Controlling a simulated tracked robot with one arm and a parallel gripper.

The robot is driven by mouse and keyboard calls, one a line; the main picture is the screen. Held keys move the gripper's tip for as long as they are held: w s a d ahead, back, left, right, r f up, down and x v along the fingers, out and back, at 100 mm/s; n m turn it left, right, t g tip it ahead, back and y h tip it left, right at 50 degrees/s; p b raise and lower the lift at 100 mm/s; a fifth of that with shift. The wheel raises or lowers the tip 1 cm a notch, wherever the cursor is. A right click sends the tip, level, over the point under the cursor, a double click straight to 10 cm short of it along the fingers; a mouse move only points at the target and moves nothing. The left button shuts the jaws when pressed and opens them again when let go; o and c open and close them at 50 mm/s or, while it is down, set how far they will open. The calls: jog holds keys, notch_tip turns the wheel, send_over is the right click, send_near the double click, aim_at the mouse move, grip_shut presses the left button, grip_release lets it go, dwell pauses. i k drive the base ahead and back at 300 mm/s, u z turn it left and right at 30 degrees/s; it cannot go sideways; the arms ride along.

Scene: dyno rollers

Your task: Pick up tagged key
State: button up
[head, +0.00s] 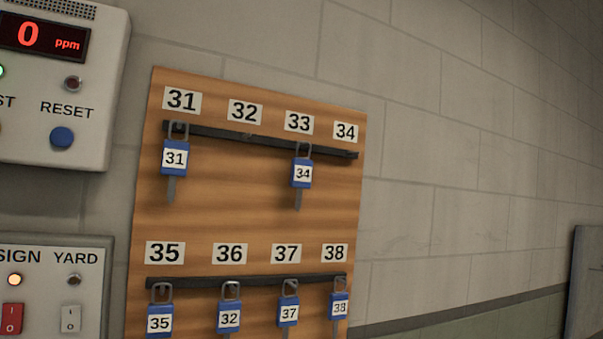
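A wooden key board (245,215) hangs on the wall, with two dark hook rails. On the upper rail, a blue-tagged key marked 31 (175,160) hangs under label 31. A blue-tagged key marked 34 (301,175) hangs under label 33. No keys hang under labels 32 and 34. On the lower rail, tags 35 (160,320), 32 (229,318), 37 (289,312) and 38 (339,306) hang under labels 35, 36, 37 and 38. The lower ends of these keys are cut off or hard to see. My gripper is not in view.
A grey panel with a red 0 ppm display (45,37) and a blue reset button (61,138) is at the upper left. A switch panel (55,258) is below it. The block wall (460,180) right of the board is bare. A grey panel edge (587,280) stands at the far right.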

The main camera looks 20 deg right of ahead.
aim_at(302, 168)
jog(key=z, duration=0.35)
jog(key=i, duration=0.85)
jog(key=u, duration=0.3)
